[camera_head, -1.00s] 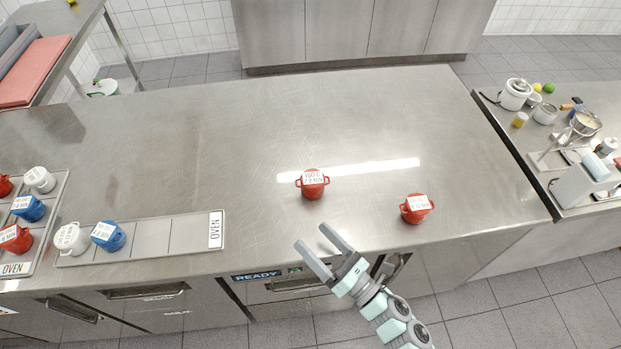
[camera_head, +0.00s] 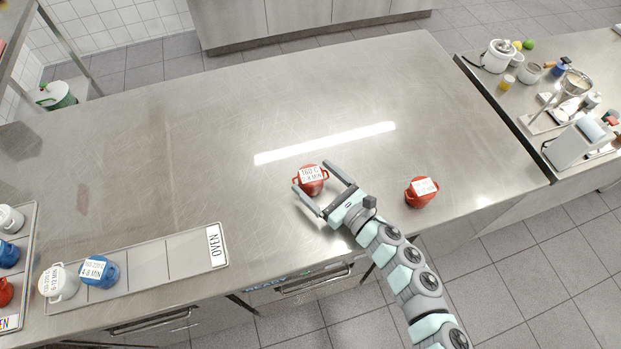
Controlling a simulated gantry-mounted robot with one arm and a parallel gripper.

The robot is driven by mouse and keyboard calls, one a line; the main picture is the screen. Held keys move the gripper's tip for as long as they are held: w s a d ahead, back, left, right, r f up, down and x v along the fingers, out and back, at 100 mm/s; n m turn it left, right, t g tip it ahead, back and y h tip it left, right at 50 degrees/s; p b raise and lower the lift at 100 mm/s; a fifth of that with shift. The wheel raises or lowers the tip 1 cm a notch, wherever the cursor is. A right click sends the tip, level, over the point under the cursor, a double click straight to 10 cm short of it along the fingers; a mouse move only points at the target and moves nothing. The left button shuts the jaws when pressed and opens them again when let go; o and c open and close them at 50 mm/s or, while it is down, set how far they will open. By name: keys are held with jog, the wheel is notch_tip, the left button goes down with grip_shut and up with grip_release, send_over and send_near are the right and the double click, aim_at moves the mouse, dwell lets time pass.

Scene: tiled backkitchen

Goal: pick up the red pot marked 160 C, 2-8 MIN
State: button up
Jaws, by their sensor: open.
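The red pot marked 160 C, 2-8 MIN (camera_head: 311,186) stands upright on the steel table, left of another red pot. My gripper (camera_head: 313,175) is open, with one finger on the pot's left front side and the other on its right back side. The pot sits between or just under the fingertips; I cannot tell whether they touch it. The second red pot (camera_head: 421,192) stands to the right of my gripper, its label too small to read surely.
A tray marked OVEN (camera_head: 190,252) lies at the left front, with a white pot (camera_head: 58,283) and a blue pot (camera_head: 99,271) on it. Another tray with several pots is at the far left. The table's (camera_head: 230,110) middle and back are clear.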

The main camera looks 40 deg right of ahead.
aim_at(302, 168)
jog(key=w, duration=0.5)
jog(key=shift+d+f, duration=0.15)
jog(key=shift+f, duration=0.05)
jog(key=c, duration=1.8)
